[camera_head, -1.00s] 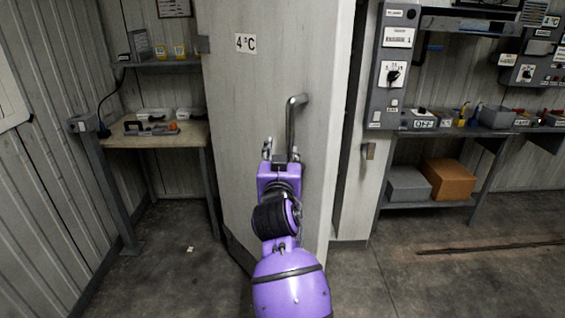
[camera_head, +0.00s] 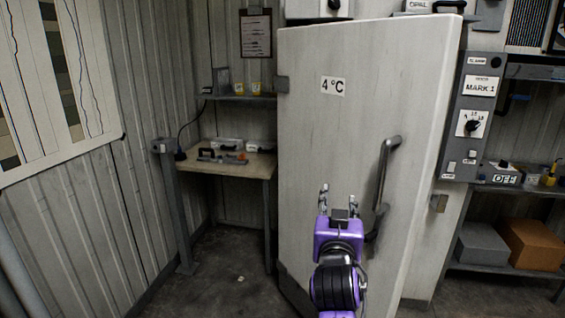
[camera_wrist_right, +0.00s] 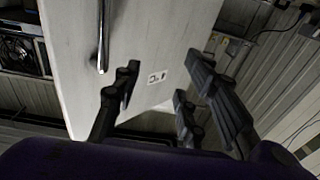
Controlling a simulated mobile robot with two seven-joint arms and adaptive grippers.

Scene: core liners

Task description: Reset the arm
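My right gripper (camera_head: 338,196) is in front of a tall pale door (camera_head: 320,140) labelled 4 °C. Its two fingers point up and stand apart with nothing between them. The door's metal handle (camera_head: 383,172) is to the right of the fingers, and a gap shows between them. In the right wrist view, the open gripper (camera_wrist_right: 160,92) has fingers well apart with the door face behind. The handle (camera_wrist_right: 102,35) shows there to the left of the fingers. My left gripper is in neither view.
A small table (camera_head: 225,165) with tools stands left of the door, under a shelf (camera_head: 240,98). A grey control box (camera_head: 475,125) and a shelf with a grey box (camera_head: 482,244) and a brown box (camera_head: 532,245) are at the right. Floor shows between the left wall and door.

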